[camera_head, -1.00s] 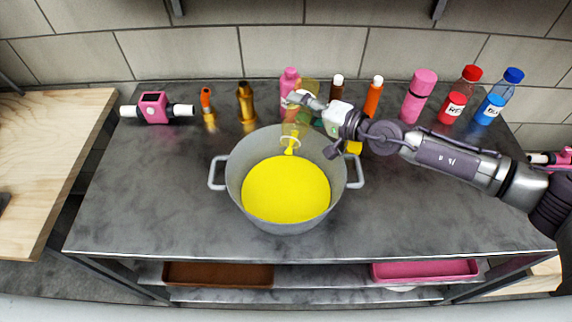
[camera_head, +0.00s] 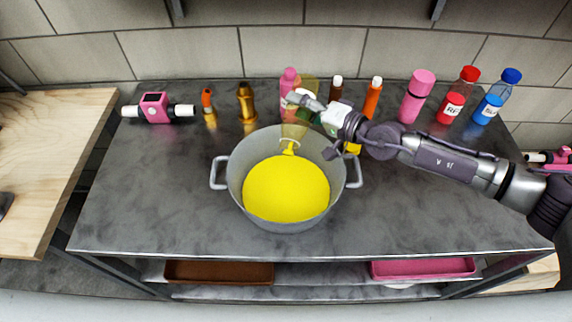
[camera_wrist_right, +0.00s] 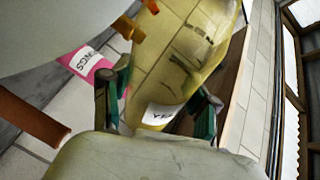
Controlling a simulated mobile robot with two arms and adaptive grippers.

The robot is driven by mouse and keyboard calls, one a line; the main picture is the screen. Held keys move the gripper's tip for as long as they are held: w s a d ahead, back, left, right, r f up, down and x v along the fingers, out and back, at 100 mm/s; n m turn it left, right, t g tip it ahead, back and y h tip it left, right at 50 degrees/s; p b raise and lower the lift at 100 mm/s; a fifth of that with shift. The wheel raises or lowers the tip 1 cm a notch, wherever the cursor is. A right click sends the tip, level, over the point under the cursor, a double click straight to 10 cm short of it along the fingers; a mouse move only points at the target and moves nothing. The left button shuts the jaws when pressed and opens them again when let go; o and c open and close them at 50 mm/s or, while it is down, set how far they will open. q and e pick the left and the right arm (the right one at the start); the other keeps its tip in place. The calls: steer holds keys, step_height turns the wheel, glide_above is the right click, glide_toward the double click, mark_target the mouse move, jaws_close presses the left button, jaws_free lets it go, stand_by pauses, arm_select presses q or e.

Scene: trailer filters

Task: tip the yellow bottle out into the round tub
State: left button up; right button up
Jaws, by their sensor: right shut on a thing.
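The yellow bottle (camera_head: 294,129) is see-through and tilted steeply, mouth down, over the back part of the round tub (camera_head: 233,181). A yellow stream runs from its mouth into the grey two-handled tub, where a wide yellow pool (camera_head: 286,190) lies. My right gripper (camera_head: 308,104) comes in from the right and is shut around the bottle. In the right wrist view its fingers (camera_wrist_right: 163,103) press both sides of the labelled yellow bottle (camera_wrist_right: 185,60). The bottle's mouth is out of sight there. My left gripper is not in view.
Behind the tub stand a pink bottle (camera_head: 289,80), a brown bottle (camera_head: 336,88), an orange bottle (camera_head: 373,98), a larger pink bottle (camera_head: 416,98), a red bottle (camera_head: 458,97) and a blue bottle (camera_head: 496,98). A small yellow piece (camera_head: 353,148) shows by the tub's right rim. The front-left counter is clear.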

mark_target(297, 110)
steer(key=shift+s+a+r+n+t+y+p, duration=0.1)
steer(key=shift+s+r+n+t+y+p, duration=0.2)
steer(key=shift+r+n+p, duration=0.35)
steer(key=shift+s+a+r+n+t+p, duration=0.1)
steer(key=shift+s+r+n+p, duration=0.3)
steer(key=shift+p, duration=0.3)
stand_by(0.6)
steer(key=shift+s+a+r+n+t+y+p, duration=0.2)
steer(key=shift+s+r+n+t+y+p, duration=0.15)
steer(key=shift+s+r+n+p, duration=0.7)
stand_by(1.0)
steer(key=shift+w+f+b, duration=0.15)
steer(key=shift+w+b, duration=0.05)
steer(key=shift+b, duration=0.1)
stand_by(0.5)
